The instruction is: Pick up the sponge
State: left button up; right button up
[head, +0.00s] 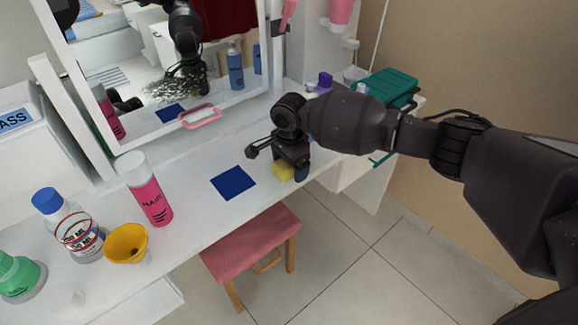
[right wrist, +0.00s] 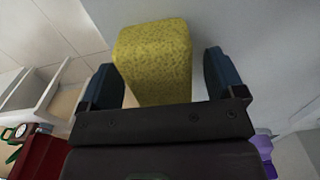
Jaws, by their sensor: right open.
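The yellow sponge (head: 283,172) lies on the white dressing table near its front edge, just below my right gripper (head: 293,172) in the head view. In the right wrist view the sponge (right wrist: 153,60) is between the two fingers of my right gripper (right wrist: 165,78). The fingers are apart, with a visible gap on each side of the sponge, wider on the right. My left gripper is not in view.
A dark blue square (head: 233,183) lies left of the sponge. A pink hair bottle (head: 150,195), an orange cup (head: 127,244) and other bottles stand further left. A mirror (head: 165,75) stands behind. A pink stool (head: 251,240) is below the front edge.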

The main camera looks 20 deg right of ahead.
jog(key=shift+r, duration=0.1)
jog(key=c, duration=1)
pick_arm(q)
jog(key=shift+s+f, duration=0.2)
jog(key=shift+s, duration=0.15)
pick_arm(e)
notch_tip(320, 180, up, 8)
jog(key=shift+f+p, duration=0.2)
jog(key=shift+p, duration=1)
pick_arm(q)
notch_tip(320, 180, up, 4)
jog(key=p, duration=0.3)
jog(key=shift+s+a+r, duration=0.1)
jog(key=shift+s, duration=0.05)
pick_arm(e)
notch_tip(320, 180, up, 12)
jog(key=shift+r, duration=0.2)
